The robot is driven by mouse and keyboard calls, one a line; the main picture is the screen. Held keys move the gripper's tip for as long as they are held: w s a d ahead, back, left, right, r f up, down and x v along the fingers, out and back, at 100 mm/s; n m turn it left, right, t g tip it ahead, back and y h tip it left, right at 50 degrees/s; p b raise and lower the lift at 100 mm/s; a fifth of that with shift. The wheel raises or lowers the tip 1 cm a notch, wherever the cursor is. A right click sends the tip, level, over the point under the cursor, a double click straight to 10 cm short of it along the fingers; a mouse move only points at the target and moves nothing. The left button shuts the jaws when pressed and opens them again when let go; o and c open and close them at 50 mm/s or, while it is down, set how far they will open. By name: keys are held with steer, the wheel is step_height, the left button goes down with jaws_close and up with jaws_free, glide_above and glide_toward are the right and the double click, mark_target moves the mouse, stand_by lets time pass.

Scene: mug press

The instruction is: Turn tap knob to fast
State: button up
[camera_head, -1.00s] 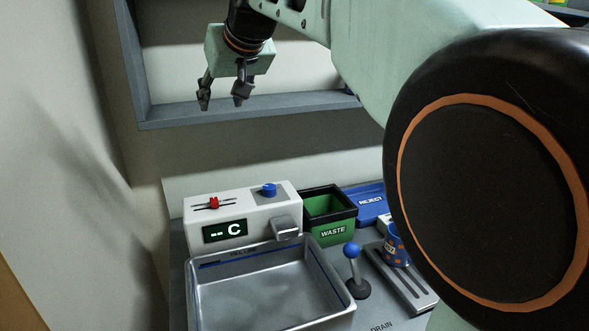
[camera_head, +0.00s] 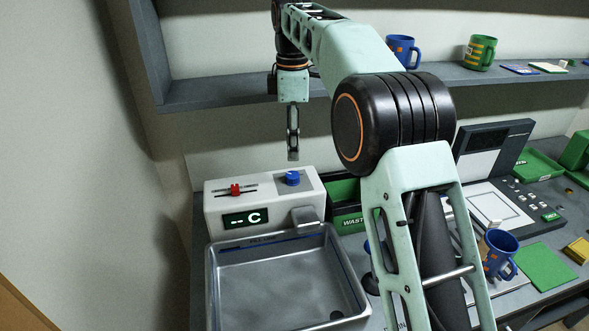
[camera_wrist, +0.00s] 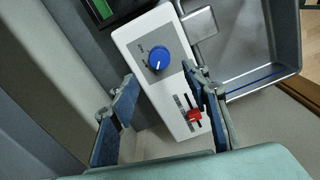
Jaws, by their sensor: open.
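The blue tap knob (camera_head: 292,178) sits on top of the white tap unit (camera_head: 218,203), to the right of a red slider (camera_head: 235,189). In the wrist view the blue knob (camera_wrist: 158,58) has a white pointer mark and small lettering beside it that is too small to read. My gripper (camera_head: 293,158) points down just above the knob in the head view, apart from it. In the wrist view my open gripper (camera_wrist: 162,95) has its two fingers spread, with nothing between them, and the knob lies beyond the fingertips.
A metal basin (camera_head: 280,275) stands in front of the tap unit, below its spout (camera_head: 306,217). A green waste bin (camera_head: 345,190) is close on the right. A shelf (camera_head: 215,94) with mugs runs above. A blue mug (camera_head: 498,252) stands at right.

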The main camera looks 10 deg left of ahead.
mark_target(293, 175)
step_height(293, 175, down, 9)
steer(key=shift+r+b, duration=0.15)
steer(key=shift+b, duration=0.25)
steer(key=c, duration=1.2)
